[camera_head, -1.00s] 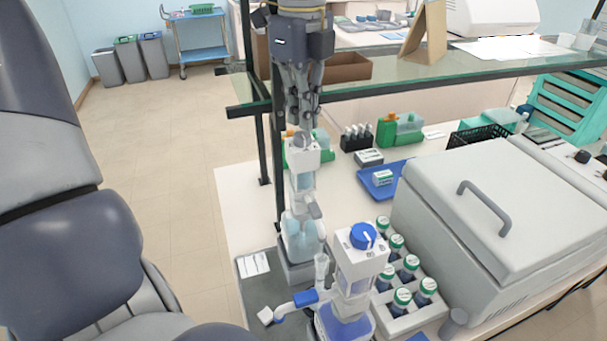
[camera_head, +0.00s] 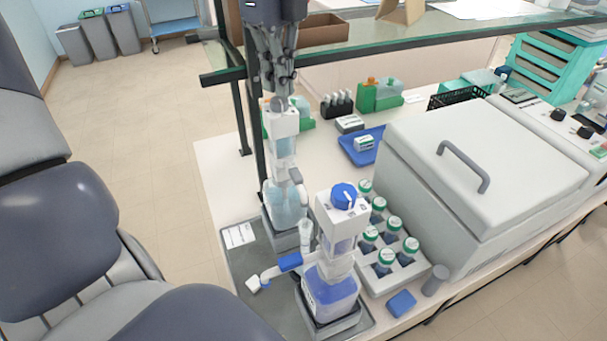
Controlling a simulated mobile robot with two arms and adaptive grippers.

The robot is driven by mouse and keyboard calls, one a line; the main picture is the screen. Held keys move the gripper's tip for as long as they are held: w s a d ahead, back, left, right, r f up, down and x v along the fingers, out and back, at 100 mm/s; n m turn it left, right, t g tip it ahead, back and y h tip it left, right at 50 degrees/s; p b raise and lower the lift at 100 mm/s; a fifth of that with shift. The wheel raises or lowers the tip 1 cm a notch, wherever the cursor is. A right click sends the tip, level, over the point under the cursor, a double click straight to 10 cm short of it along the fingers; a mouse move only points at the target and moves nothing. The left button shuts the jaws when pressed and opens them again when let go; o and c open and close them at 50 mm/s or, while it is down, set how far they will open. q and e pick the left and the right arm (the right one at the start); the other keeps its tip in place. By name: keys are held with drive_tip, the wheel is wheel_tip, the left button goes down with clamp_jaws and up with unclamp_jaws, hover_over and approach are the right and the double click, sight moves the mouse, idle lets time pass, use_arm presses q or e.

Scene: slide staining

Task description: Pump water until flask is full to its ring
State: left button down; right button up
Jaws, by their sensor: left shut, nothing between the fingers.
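The rear dispenser (camera_head: 283,145) is a white pump head on a clear bottle (camera_head: 285,205) of pale blue liquid. My left gripper (camera_head: 280,97) points down, shut and empty, right over the top of this pump. I cannot tell whether its fingertips touch the pump top. The pump's short grey spout (camera_head: 295,177) points toward the front. Below the spout stands a small clear flask (camera_head: 306,232), with its neck showing. Its lower part is hidden behind the front dispenser, and its ring and water level are too small to tell. My right gripper is not in view.
A front dispenser (camera_head: 340,220) with a blue knob stands close by on the grey tray (camera_head: 240,262). Green-capped bottles fill a rack (camera_head: 410,270) beside it. A large grey lidded machine (camera_head: 470,180) stands to the right. A glass shelf (camera_head: 350,45) crosses behind.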

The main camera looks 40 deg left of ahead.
sight(279, 100)
use_arm(q)
drive_tip(key=shift+f+b, duration=2.35)
drive_tip(key=shift+f, duration=0.5)
drive_tip(key=shift+s+f, duration=0.1)
drive_tip(key=shift+r+p, duration=1.9)
drive_tip(key=shift+r, duration=1.2)
drive_tip(key=shift+r, duration=0.1)
wheel_tip(279, 100, up, 5)
drive_tip(key=p, duration=0.4)
